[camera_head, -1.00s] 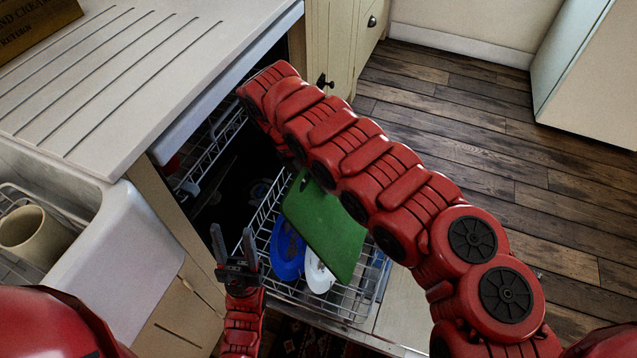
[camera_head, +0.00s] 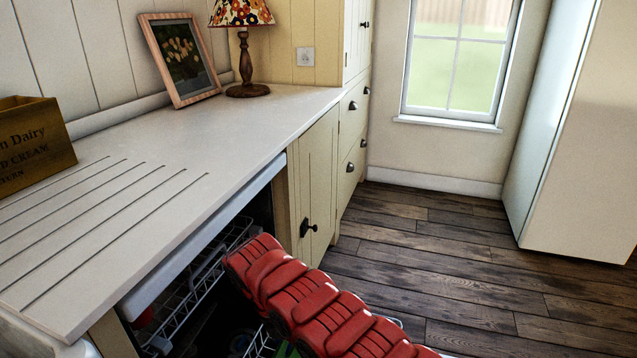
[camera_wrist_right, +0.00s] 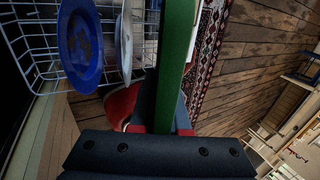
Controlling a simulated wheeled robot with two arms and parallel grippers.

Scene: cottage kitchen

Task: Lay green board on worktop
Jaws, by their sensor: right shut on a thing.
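The pale worktop (camera_head: 250,130) runs along the left in the head view, with drain grooves at its near end. My right gripper (camera_wrist_right: 166,112) is shut on the board. The board is upright beside the plates in the dishwasher rack. In the head view my right arm hides the gripper and most of the board. My left gripper is out of view.
A wooden crate (camera_head: 32,145), framed picture (camera_head: 182,58) and lamp (camera_head: 243,45) stand on the worktop, with clear room between. Below is the open dishwasher's wire rack (camera_head: 190,300). A blue plate (camera_wrist_right: 80,45) and white plate (camera_wrist_right: 124,40) stand in the rack.

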